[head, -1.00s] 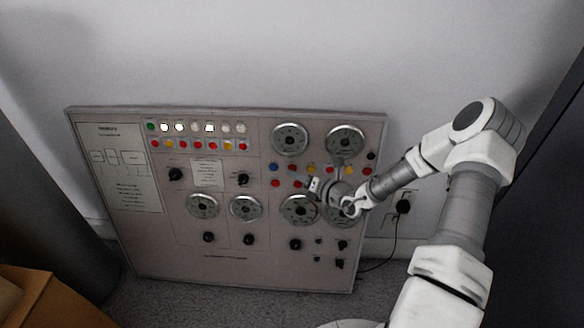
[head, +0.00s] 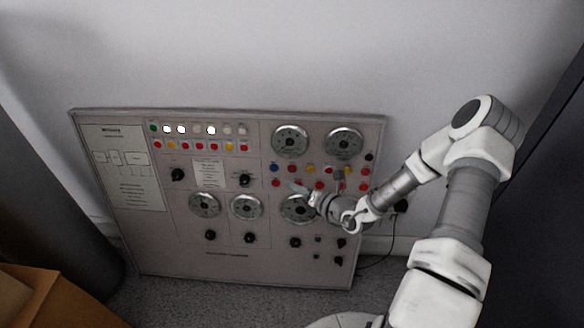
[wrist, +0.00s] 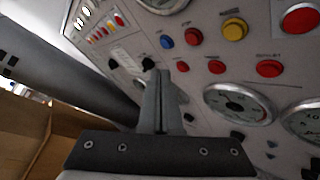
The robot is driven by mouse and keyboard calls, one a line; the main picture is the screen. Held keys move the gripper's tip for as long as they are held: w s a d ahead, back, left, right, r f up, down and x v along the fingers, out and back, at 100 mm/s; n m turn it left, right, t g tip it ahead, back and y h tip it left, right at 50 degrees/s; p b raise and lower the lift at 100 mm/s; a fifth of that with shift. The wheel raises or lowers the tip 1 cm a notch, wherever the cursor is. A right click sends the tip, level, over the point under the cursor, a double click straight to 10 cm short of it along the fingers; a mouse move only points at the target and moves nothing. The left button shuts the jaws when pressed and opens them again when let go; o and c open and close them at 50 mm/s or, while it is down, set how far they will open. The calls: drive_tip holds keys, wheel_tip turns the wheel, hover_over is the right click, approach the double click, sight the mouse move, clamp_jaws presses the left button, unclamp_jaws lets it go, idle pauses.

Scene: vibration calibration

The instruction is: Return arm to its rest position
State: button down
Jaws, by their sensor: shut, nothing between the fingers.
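My gripper (head: 301,189) is in front of the right half of the grey control panel (head: 130,240), near the coloured buttons and above a lower dial. In the wrist view my gripper (wrist: 162,78) shows its fingers together with nothing between them. My arm reaches in from the lower right with a bent elbow. My wrist hides the lower right dial and part of the dial beside it. From these views I cannot tell whether the fingertips touch the panel.
The panel leans by a pale wall (head: 250,50) and carries dials, knobs, lights and buttons. A cardboard box (head: 60,300) stands at the lower left. A dark cylinder (head: 60,220) stands left of the panel. A black plug with a cable (head: 400,206) is right of it. Dark furniture borders the right.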

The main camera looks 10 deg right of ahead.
idle(0.7)
drive_tip(key=s+a+r+n+g+y, duration=0.2)
drive_tip(key=s+a+r+n+g, duration=0.15)
drive_tip(key=r+n, duration=0.35)
drive_tip(key=s+a+r+n+g+y, duration=0.2)
drive_tip(key=a+r+n+g, duration=0.1)
drive_tip(key=a+r+n, duration=0.4)
drive_tip(key=s+r+n+g+h, duration=0.35)
drive_tip(key=s+r+n, duration=0.55)
drive_tip(key=n, duration=0.4)
drive_tip(key=s+d+r+n+t+h, duration=0.3)
drive_tip(key=s+d+r+n+h, duration=0.6)
drive_tip(key=s+d+n, duration=0.4)
wheel_tip(320, 180, up, 18)
drive_tip(key=s+a+m+p, duration=0.1)
drive_tip(key=p, duration=1.7)
drive_tip(key=shift+a+r+y, duration=0.2)
drive_tip(key=shift+r+y, duration=0.05)
drive_tip(key=shift+y, duration=0.1)
